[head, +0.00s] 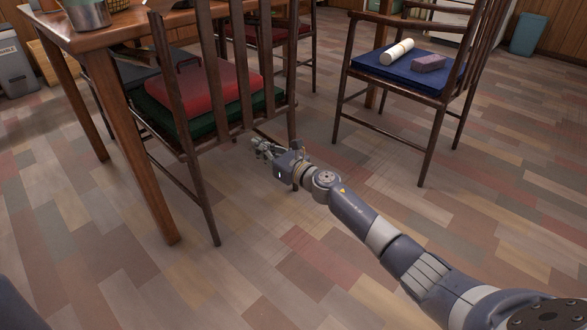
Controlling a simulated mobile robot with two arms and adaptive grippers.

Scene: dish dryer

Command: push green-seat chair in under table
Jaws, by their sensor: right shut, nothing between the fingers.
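The green-seat chair (264,103) is brown wood with a slatted back toward me. It stands at the right side of the wooden table (105,40), its seat partly hidden behind the slats. My left gripper is out of view.
Another red-seat chair (262,34) is behind. The floor in front is clear.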

